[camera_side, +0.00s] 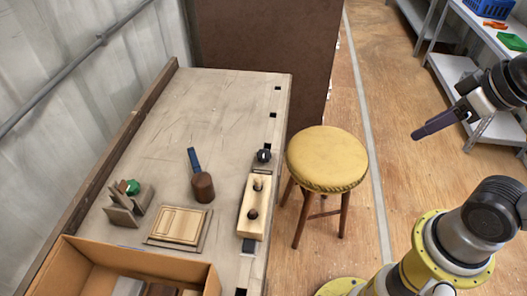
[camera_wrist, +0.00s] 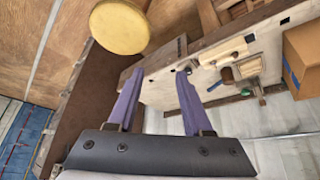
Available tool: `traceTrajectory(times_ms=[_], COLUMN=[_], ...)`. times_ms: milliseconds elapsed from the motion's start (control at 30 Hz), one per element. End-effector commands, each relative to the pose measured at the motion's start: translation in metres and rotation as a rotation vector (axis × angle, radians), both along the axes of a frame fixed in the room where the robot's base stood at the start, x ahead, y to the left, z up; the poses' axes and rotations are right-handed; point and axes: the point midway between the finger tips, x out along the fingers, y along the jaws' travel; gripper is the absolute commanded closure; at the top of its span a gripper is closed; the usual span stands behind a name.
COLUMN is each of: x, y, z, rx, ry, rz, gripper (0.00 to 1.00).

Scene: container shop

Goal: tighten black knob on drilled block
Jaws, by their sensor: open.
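The pale wooden drilled block (camera_side: 246,212) lies along the right edge of the workbench. Two dark round shapes show on its top; I cannot tell whether they are holes or pegs. A black knob (camera_side: 263,155) stands at the bench edge by the block's far end; its seating is unclear. In the wrist view the block (camera_wrist: 223,52) is small and beyond my fingers, and the knob is too small to make out. My gripper (camera_side: 416,135) is up in the air, right of the stool and well away from the block. Its purple fingers (camera_wrist: 160,74) are apart and empty.
A yellow stool (camera_side: 327,157) stands between the bench and my arm. On the bench (camera_side: 225,105) are a blue-handled mallet (camera_side: 202,186), a wooden panel (camera_side: 180,225), a wooden rack (camera_side: 122,216) with a green-topped item, and a cardboard box (camera_side: 190,262). The bench's far part is clear.

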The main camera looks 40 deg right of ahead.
Motion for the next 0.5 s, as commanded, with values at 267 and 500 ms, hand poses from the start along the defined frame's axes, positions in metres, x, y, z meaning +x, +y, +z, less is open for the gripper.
traceTrajectory(times_ms=[267,500], x=[0.000,0.034], y=[0.000,0.002], z=[0.003,0.047], rx=[-0.070,-0.225], ry=[0.001,-0.026], rz=[0.130,0.418], gripper=[0.19,0.19])
